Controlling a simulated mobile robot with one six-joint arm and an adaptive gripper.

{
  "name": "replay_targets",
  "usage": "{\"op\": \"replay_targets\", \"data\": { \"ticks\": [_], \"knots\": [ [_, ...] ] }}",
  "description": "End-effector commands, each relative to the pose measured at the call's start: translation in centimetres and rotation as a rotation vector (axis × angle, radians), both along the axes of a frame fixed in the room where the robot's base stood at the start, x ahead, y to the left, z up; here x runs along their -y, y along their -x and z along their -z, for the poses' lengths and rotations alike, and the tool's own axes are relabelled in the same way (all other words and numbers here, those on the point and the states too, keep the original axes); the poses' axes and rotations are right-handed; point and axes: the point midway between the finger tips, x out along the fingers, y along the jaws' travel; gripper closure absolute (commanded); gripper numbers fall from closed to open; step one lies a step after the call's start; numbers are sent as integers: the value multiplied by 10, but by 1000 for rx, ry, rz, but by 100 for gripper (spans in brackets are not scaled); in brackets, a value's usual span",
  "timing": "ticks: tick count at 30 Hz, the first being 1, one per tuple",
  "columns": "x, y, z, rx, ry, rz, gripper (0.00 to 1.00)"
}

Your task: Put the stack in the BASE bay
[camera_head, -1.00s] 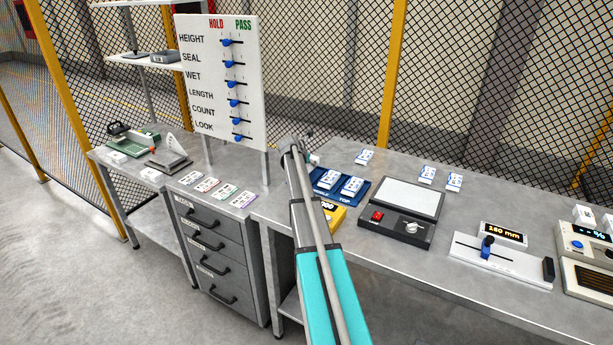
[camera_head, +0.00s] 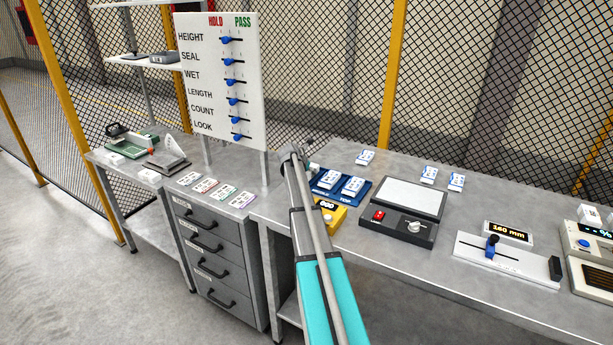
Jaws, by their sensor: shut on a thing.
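The blue tray (camera_head: 364,200) on the bench holds two white card stacks, a middle one (camera_head: 329,180) and a right one (camera_head: 353,187). Its front edge reads TOP on the right; the label left of that is partly covered. The BASE bay is hidden, with my arm crossing the tray's left end. My gripper (camera_head: 307,165) is at the far end of the arm, mostly hidden behind my wrist, by the tray's left end. It is shut on a small white stack (camera_head: 315,168), of which only a bit shows; its height above the tray cannot be told.
A yellow counter (camera_head: 338,216) stands in front of the tray, and a black device with a pale plate (camera_head: 402,197) to its right. Loose white stacks (camera_head: 365,157) lie behind. A HOLD/PASS board (camera_head: 200,75) rises at left. Bare bench lies between the rear stacks.

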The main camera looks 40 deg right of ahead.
Motion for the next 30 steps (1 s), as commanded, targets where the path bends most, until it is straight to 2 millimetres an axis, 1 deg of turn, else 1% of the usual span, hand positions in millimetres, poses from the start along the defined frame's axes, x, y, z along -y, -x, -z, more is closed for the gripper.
{"op": "replay_targets", "data": {
  "ticks": [1, 11, 16, 17, 18, 20, 21, 30],
  "knots": [
    [0, 0, 3, 0, 0, 0, 84],
    [0, 0, 2, 0, 0, 0, 84],
    [0, 0, 6, 0, 0, 0, 84],
    [0, 0, 5, 0, 0, 0, 21],
    [0, 0, 5, 0, 0, 0, 14],
    [0, 0, 5, 0, 0, 0, 3],
    [0, 0, 5, 0, 0, 0, 0],
    [0, 0, 5, 0, 0, 0, 0]
  ]
}}
